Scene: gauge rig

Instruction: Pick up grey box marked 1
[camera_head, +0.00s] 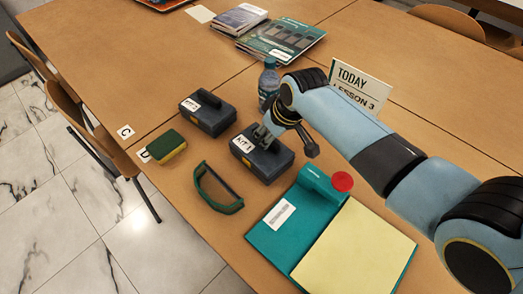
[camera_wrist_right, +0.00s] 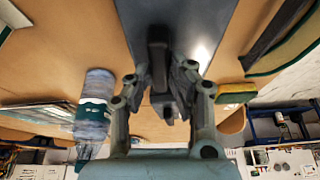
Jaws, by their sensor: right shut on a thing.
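I cannot tell whether the box is clear of the table. A second dark grey box (camera_head: 208,118) with a handle and a white label stands behind it to the left. My left gripper is out of view.
A water bottle (camera_head: 268,82) stands just behind the held box. A green-yellow sponge (camera_head: 166,147), green goggles (camera_head: 217,190) and a teal clipboard-like stand (camera_head: 275,240) with a red knob lie around it. A lesson sign (camera_head: 352,82) and books (camera_head: 282,40) are farther back.

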